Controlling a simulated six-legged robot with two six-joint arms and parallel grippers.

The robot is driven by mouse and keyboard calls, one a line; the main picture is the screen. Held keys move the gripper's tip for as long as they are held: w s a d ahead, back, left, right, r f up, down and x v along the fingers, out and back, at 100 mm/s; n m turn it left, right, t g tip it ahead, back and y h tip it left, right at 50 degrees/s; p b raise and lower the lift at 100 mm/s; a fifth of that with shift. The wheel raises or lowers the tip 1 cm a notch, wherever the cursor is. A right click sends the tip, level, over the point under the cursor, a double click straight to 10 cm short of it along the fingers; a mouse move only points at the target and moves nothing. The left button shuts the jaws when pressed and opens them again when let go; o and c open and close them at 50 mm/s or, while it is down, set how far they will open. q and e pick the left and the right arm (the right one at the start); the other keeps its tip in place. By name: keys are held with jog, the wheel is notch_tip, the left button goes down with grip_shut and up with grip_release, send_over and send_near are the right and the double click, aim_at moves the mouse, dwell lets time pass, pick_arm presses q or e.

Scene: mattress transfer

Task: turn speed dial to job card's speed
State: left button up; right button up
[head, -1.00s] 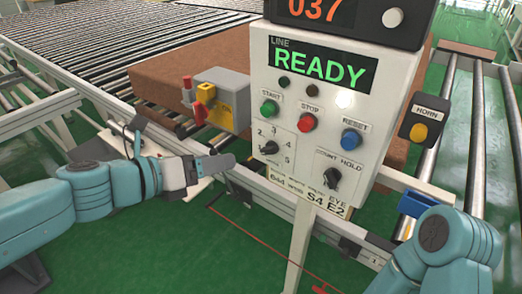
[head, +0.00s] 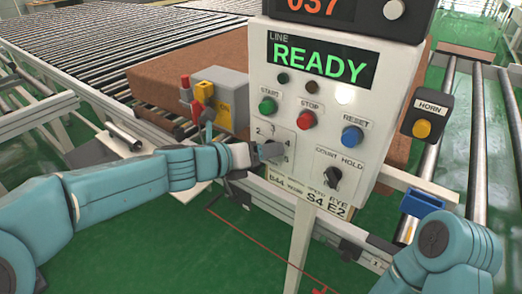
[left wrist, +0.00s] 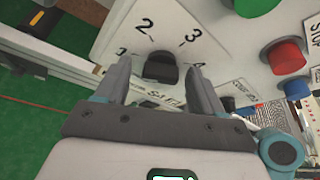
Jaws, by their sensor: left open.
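The white control panel (head: 300,110) stands ahead with its display reading READY. In the left wrist view the black speed dial (left wrist: 160,68) sits between the open fingers of my left gripper (left wrist: 158,80), with a gap on both sides. Numbers 2 and 3 show above it; 1 and 4 are partly covered by the fingers. I cannot tell which number it points to. In the head view my left gripper (head: 270,151) covers the dial. My right gripper is out of view.
Green START (head: 267,105), red STOP (head: 306,120) and blue RESET (head: 352,137) buttons sit above the dial. A COUNT/HOLD knob (head: 333,179) is to its right. A yellow HORN button (head: 422,128) is further right.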

pick_arm(q)
jog(key=c, duration=1.1)
jog(key=shift+o, duration=0.2)
jog(key=m+t+b, duration=0.3)
jog(key=m+b, duration=0.6)
jog(key=m, duration=0.1)
jog(key=f+m+t+y+b, duration=0.1)
jog(key=m+t+b, duration=0.3)
jog(key=m+b, duration=0.5)
jog(key=m+t+b, duration=0.3)
jog(key=m+b, duration=0.6)
jog(key=m, duration=0.3)
jog(key=shift+s+d+f+y, duration=0.25)
jog(key=shift+d+f+y, duration=0.05)
jog(key=shift+d+y, duration=0.1)
